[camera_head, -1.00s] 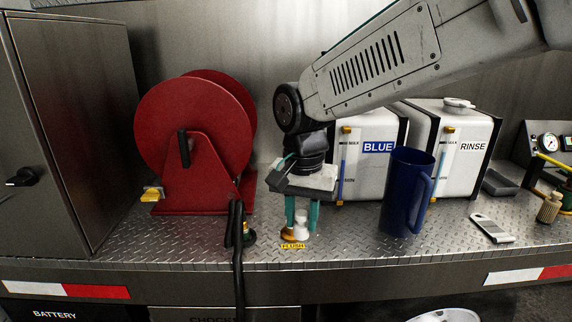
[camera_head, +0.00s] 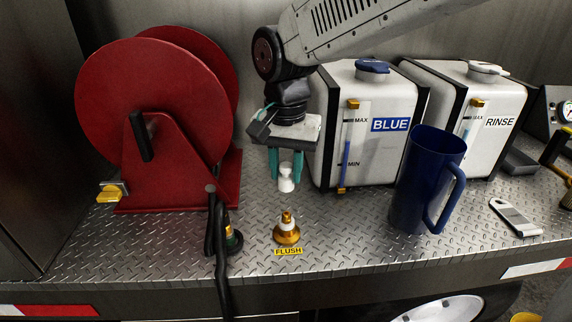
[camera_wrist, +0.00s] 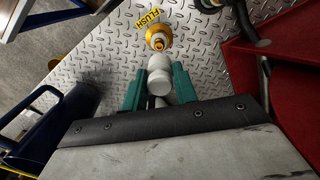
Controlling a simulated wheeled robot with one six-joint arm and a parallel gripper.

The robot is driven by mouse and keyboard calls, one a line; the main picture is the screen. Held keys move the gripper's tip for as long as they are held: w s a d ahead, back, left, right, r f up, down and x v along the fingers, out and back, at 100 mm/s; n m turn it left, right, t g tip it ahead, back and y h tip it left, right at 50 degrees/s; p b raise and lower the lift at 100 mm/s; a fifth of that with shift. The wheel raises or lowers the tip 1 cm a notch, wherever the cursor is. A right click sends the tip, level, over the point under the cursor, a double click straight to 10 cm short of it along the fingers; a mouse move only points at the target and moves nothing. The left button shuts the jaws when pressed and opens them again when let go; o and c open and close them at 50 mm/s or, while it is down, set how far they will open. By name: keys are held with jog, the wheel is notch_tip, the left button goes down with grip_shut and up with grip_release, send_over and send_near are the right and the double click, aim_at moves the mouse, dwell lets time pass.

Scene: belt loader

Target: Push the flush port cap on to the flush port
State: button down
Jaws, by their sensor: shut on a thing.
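My gripper (camera_head: 286,172) has teal fingers pointing down and is shut on the white flush port cap (camera_head: 286,182). The cap hangs upright above the diamond-plate deck, apart from the port in the head view. The cap's underside is hidden.
A red hose reel (camera_head: 160,115) stands left, with a black hose (camera_head: 217,240) near the port. The BLUE tank (camera_head: 365,155) and RINSE tank (camera_head: 490,95) stand behind. A blue jug (camera_head: 420,185) is right of the port. Bare deck lies around the port.

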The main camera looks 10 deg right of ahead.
jog(key=shift+f+m, duration=0.2)
jog(key=shift+m, duration=0.1)
send_over(287, 213)
jog(key=shift+f, duration=2.85)
jog(key=shift+f, duration=1.6)
jog(key=c, duration=1)
grip_release()
jog(key=shift+c, duration=0.2)
jog(key=shift+r, duration=3.95)
